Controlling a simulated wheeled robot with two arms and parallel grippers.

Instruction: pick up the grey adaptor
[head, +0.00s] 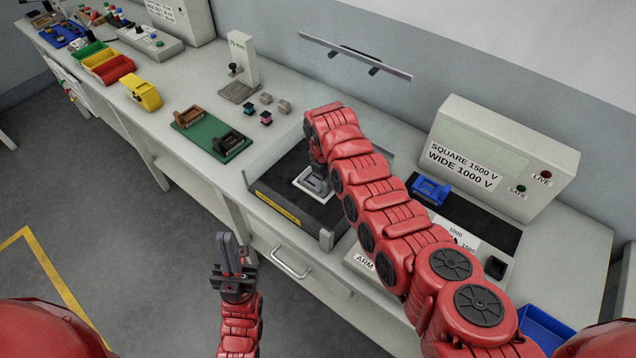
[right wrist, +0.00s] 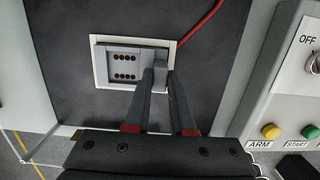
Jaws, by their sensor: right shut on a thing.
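The grey adaptor (right wrist: 162,60) is a small plain grey block at the right end of a white-framed socket (right wrist: 94,72), beside a lighter grey face with two rows of dark holes. My right gripper (right wrist: 161,76) is shut on it, one finger on each side; the fingers hide its lower part. In the head view my right arm reaches down over the white frame (head: 318,193), and its fingertips are hard to make out. My left gripper (head: 234,240) points up in front of the bench, away from the adaptor. Its fingers look close together, but the gap is unclear.
Two small grey blocks (head: 284,106) and teal and pink ones (head: 265,118) lie on the bench. Left are a green board (head: 212,143) and yellow holder (head: 145,94). Right are a test box (head: 500,155) and blue fixture (head: 431,190). A red cable (right wrist: 203,20) runs behind the socket.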

